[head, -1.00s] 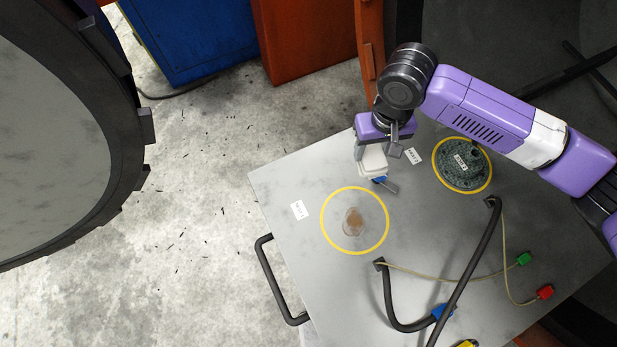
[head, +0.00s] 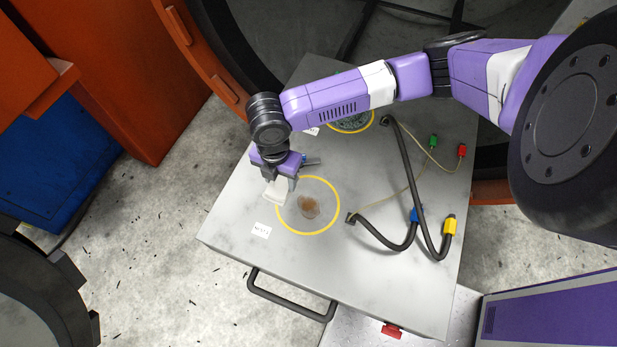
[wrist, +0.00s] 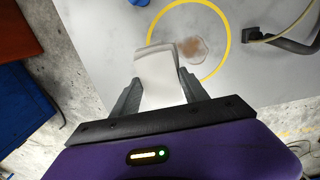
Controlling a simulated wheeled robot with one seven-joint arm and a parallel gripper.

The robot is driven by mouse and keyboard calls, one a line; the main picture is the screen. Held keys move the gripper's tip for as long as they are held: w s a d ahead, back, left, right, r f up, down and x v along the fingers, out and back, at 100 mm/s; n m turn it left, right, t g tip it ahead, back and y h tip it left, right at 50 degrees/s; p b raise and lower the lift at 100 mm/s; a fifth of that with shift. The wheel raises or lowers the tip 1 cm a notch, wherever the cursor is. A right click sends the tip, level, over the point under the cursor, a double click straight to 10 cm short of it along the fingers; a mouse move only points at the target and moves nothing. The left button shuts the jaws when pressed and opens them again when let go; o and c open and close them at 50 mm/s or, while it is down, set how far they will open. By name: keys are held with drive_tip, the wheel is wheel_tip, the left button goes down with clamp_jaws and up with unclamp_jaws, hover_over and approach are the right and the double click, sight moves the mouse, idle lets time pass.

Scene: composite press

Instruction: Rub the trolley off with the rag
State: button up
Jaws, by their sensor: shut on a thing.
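The trolley (head: 375,285) is a grey flat top with a black handle at its front edge. A brownish stain (head: 309,206) lies inside a yellow ring (head: 337,206) on it; the stain also shows in the wrist view (wrist: 192,48). My gripper (head: 279,187) is shut on a white rag (head: 274,193), just left of the stain at the ring's left edge. In the wrist view the rag (wrist: 157,75) hangs between the two fingers, its far end beside the stain. I cannot tell whether the rag touches the trolley top.
A dark round piece (head: 352,123) in a second yellow ring is partly hidden behind my arm. Black hoses (head: 408,185) with coloured plugs and thin cables lie on the right. The front of the top is clear.

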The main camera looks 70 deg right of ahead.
drive_tip(key=s+d+f+n, duration=0.2)
drive_tip(key=s+d+n, duration=0.2)
drive_tip(key=s+n, duration=0.4)
drive_tip(key=shift+n, duration=0.4)
drive_tip(key=f+b, duration=0.2)
drive_tip(key=w+f+b, duration=0.1)
drive_tip(key=f+b, duration=0.3)
drive_tip(key=shift+w+a, duration=0.1)
drive_tip(key=shift+w, duration=0.15)
drive_tip(key=shift+f, duration=0.55)
idle(0.6)
